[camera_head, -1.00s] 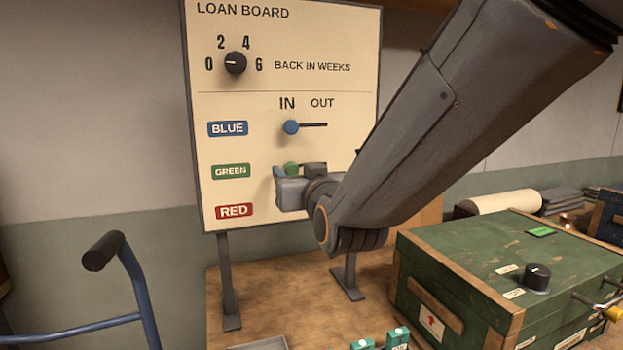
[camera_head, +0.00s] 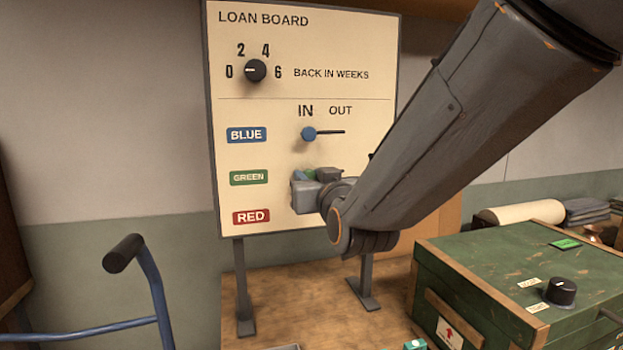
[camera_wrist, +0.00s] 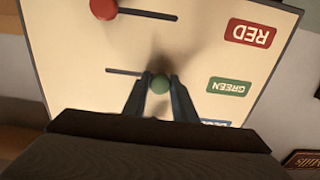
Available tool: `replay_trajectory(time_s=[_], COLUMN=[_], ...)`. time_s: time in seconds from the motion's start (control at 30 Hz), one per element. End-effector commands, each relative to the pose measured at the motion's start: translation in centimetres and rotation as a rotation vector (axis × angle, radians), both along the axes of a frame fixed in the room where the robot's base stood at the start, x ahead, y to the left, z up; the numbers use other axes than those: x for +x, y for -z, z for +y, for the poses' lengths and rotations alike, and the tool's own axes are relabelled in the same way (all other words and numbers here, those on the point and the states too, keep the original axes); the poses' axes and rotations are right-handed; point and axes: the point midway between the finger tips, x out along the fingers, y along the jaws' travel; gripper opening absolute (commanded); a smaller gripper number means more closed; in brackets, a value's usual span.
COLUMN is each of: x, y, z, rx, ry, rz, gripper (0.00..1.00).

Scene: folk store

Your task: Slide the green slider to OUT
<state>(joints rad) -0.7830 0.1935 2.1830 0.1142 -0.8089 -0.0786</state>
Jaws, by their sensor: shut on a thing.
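The loan board (camera_head: 300,88) stands upright on the table. Its green slider knob (camera_head: 309,174) is partly hidden by my gripper in the head view. In the wrist view, which shows the board upside down, the green knob (camera_wrist: 160,84) sits between my two fingertips. My gripper (camera_head: 313,176) is shut on it. The knob is at the IN end of its slot (camera_wrist: 124,72), the end nearer the GREEN label (camera_head: 248,177). The bare slot runs from it toward the OUT side.
The blue knob (camera_head: 308,134) is at IN. The red knob (camera_wrist: 103,8) is at the OUT end of its slot, close by in the wrist view. A green chest (camera_head: 490,275) stands at right. A blue-framed handle (camera_head: 150,275) is at front left.

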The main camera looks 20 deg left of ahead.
Motion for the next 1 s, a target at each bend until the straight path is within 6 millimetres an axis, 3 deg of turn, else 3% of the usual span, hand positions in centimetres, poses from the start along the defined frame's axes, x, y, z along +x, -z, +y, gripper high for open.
replay_trajectory(time_s=[1.0], x=[3.1], y=[0.0], z=[-3.6], rx=[0.001], ry=[0.002], rz=[-0.002], gripper=[0.16])
